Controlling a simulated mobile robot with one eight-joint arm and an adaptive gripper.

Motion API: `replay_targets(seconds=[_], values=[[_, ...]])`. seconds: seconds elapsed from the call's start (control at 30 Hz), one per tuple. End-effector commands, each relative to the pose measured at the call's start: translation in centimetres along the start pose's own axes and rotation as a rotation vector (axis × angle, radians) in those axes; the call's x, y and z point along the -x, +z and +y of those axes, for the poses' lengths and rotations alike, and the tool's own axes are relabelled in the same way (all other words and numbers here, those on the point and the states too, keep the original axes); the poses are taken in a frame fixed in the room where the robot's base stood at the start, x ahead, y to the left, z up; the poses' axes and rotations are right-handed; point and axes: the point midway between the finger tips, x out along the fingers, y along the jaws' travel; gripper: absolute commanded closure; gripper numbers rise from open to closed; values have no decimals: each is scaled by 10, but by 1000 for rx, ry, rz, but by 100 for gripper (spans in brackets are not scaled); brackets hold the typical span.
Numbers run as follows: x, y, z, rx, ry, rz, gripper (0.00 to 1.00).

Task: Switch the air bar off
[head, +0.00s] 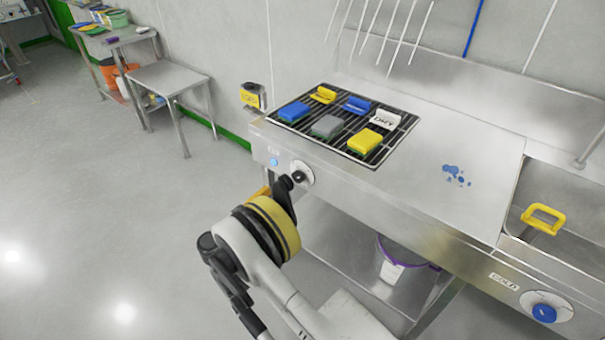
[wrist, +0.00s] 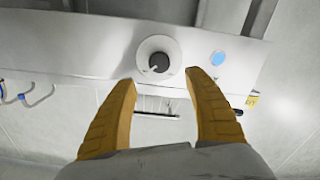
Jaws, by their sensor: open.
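A black knob (head: 300,177) on a round pale dial sits on the front panel of the steel bench, below the drying grid. It also shows in the wrist view (wrist: 158,62), with a small light mark at its edge. A round light-blue indicator (head: 274,162) is beside the knob, and it shows in the wrist view too (wrist: 218,58). My gripper (wrist: 160,77) is open and empty, its yellow fingers pointing at the panel with the knob between and beyond their tips. In the head view my gripper (head: 279,188) is close to the knob; contact cannot be told.
A black grid (head: 328,112) on the bench holds several yellow, blue, grey and white items. A second dial with a blue knob (head: 544,312) is by the sink at right. A white bucket (head: 398,268) stands on the shelf below. Floor at left is clear.

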Motion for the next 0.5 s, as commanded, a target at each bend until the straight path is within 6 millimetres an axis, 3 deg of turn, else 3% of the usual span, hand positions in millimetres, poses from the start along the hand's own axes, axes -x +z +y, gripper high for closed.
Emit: replay_targets(seconds=[0.17, 0.5], values=[[-19, 3, 0, -3, 4, 3, 39], [-85, 4, 0, -1, 3, 1, 39]])
